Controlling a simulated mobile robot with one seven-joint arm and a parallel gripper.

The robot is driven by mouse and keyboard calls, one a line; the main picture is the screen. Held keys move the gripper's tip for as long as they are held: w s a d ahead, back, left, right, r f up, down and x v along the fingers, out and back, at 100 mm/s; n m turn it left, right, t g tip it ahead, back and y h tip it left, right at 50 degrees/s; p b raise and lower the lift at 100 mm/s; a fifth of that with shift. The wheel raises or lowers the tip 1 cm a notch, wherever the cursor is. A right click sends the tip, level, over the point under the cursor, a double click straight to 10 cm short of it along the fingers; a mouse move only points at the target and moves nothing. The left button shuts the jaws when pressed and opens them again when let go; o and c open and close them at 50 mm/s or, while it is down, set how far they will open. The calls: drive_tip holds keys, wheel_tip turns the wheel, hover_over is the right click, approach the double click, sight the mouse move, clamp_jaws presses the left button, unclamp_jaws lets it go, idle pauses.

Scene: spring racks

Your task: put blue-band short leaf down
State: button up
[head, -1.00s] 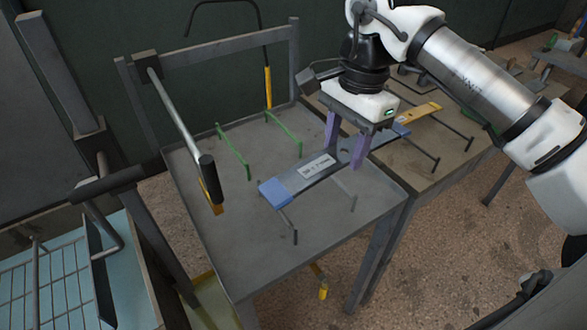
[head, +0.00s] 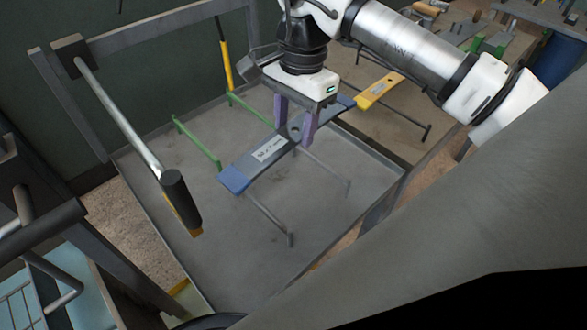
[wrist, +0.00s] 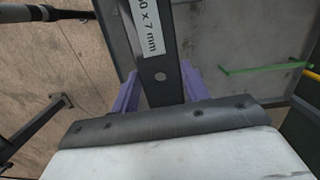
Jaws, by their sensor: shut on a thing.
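My gripper (head: 295,125), with purple fingers, is shut on the blue-band short leaf (head: 292,138). The leaf is a flat grey bar with a white label and blue ends, held roughly level over the grey tray table. In the head view, its near blue end lies over one thin grey rail (head: 270,220) and its middle over another (head: 325,172). I cannot tell whether it touches them. In the wrist view, the leaf (wrist: 152,60) runs between the fingers (wrist: 160,90), showing a hole and part of the label.
Two green rails (head: 197,143) stand on the tray table (head: 225,265) behind the leaf. A metal bar with a black grip (head: 174,190) overhangs its left side. A yellow-ended leaf (head: 378,91) lies on the table to the right. The tray's front is clear.

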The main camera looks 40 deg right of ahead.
wheel_tip(320, 180, down, 12)
drive_tip(key=b, duration=0.6)
drive_tip(key=shift+f+b, duration=0.2)
drive_tip(key=shift+b, duration=0.1)
drive_tip(key=shift+f+b, duration=0.4)
drive_tip(key=shift+f, duration=0.2)
drive_tip(key=o, duration=1.3)
drive_tip(key=shift+r+p, duration=0.3)
drive_tip(key=shift+r, duration=0.15)
drive_tip(key=r, duration=0.4)
drive_tip(key=d+r, duration=0.1)
drive_tip(key=r, duration=0.3)
drive_tip(key=r+b, duration=0.1)
drive_tip(key=r, duration=0.3)
drive_tip(key=shift+w+d+r, duration=0.1)
drive_tip(key=shift+w+d, duration=0.05)
drive_tip(key=shift+d, duration=0.05)
